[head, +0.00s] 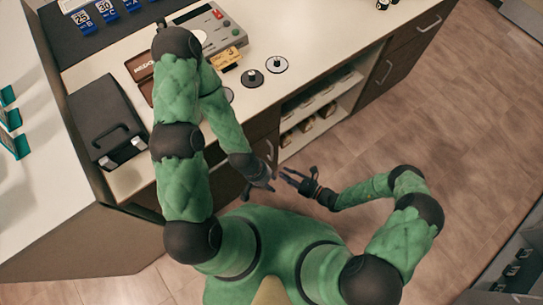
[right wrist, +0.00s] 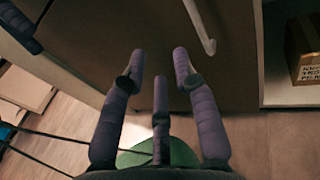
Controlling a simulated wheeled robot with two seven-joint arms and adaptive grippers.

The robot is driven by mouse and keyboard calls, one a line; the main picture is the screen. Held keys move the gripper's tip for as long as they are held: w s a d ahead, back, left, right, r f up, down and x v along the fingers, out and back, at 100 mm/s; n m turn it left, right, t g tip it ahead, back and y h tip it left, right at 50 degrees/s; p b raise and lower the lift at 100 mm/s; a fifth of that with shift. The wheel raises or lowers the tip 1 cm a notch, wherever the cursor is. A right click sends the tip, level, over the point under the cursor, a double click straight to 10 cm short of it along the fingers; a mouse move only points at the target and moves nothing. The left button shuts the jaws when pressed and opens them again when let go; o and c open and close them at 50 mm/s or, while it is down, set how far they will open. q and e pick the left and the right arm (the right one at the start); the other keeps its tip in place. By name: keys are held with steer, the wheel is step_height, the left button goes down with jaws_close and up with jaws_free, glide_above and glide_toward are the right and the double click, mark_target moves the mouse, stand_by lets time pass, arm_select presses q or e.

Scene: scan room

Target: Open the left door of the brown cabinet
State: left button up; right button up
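The brown cabinet is the counter's dark front; a closed brown door (head: 263,132) with a pale vertical handle (head: 270,151) shows left of the open shelves. In the right wrist view the brown door (right wrist: 130,30) fills the top, with its handle (right wrist: 202,28) at upper right. My right gripper (head: 288,175) is in front of this door, fingers spread and empty; in the right wrist view its fingers (right wrist: 158,75) are apart and not touching the handle. My left gripper (head: 262,184) hangs close to the door, below the handle; its fingers are too small to judge.
Open shelves (head: 318,108) with small boxes stand right of the door, then more brown fronts with handles. The countertop holds a black case (head: 105,118), a grey device (head: 212,27) and round discs (head: 276,65). Wooden floor (head: 400,125) is free at right.

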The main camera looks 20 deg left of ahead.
mark_target(272, 155)
steer(key=w+a+t+b, duration=0.1)
steer(key=w+a, duration=0.1)
steer(key=a, duration=0.1)
steer(key=w+a+m+t, duration=0.1)
steer(key=w+a, duration=0.1)
steer(key=w, duration=0.1)
steer(key=w+a+m+t+b, duration=0.1)
steer(key=w+a, duration=0.1)
steer(key=a, duration=0.1)
steer(key=shift+w+a+f+b, duration=0.3)
steer(key=shift+f+b, duration=0.05)
steer(key=shift+f, duration=0.05)
jaws_close()
